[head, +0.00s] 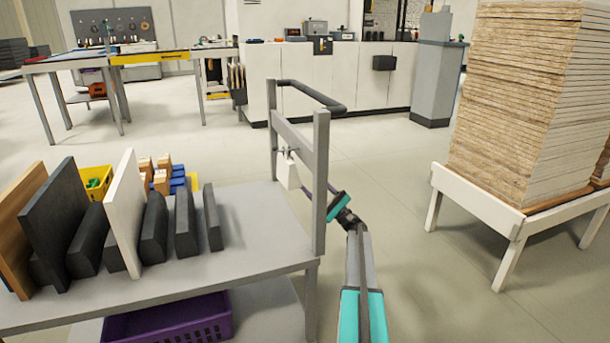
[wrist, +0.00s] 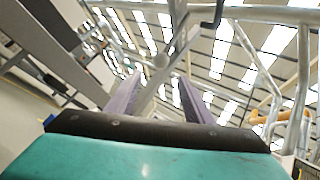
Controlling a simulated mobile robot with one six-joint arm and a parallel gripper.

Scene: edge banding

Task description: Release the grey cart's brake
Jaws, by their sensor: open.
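The grey cart (head: 250,215) stands at the left in the head view, with two upright posts and a dark push handle (head: 318,98) at its right end. My gripper (head: 331,189) is at the outer side of the near post, partly hidden by it. In the wrist view my gripper (wrist: 160,82) is open, its two purple fingers apart. No contact with the fingers is clear. A white block (head: 287,172) hangs between the posts.
Upright panels (head: 125,210) stand in the cart's dark slots, and a purple crate (head: 170,318) sits on its lower shelf. A white low stand (head: 480,212) with a tall board stack (head: 525,100) is at the right.

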